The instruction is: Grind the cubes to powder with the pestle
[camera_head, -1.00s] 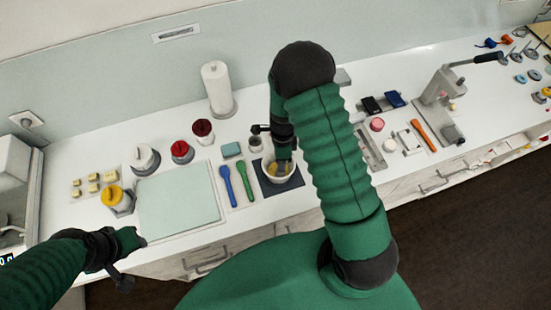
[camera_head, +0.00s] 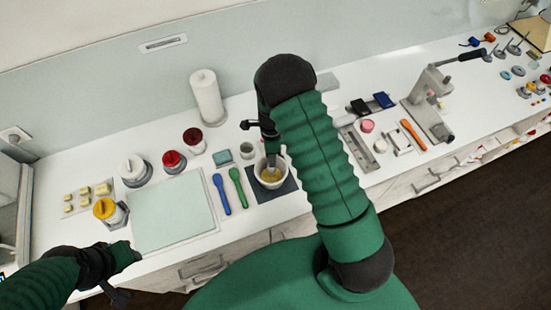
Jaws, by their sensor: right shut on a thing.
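A white mortar bowl (camera_head: 259,177) stands on a dark square mat (camera_head: 286,188) at the middle of the counter. Yellow stuff (camera_head: 272,175) lies in it; I cannot tell whether it is cubes or powder. My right gripper (camera_head: 270,150) is above the bowl, pointing down, shut on the pestle (camera_head: 271,161). The pestle shows as a short grey piece reaching down into the bowl; its upper part is hidden by the gripper. My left gripper (camera_head: 128,262) is at the counter's front edge, left of the bowl, away from it; its jaws are not clear.
A pale green board (camera_head: 172,208), a blue spoon (camera_head: 221,193) and a green spoon (camera_head: 238,187) lie left of the bowl. Several pale yellow blocks (camera_head: 84,192) and lidded jars (camera_head: 134,168) stand further left. A paper roll (camera_head: 208,98) is behind. A lever press (camera_head: 428,105) stands at right.

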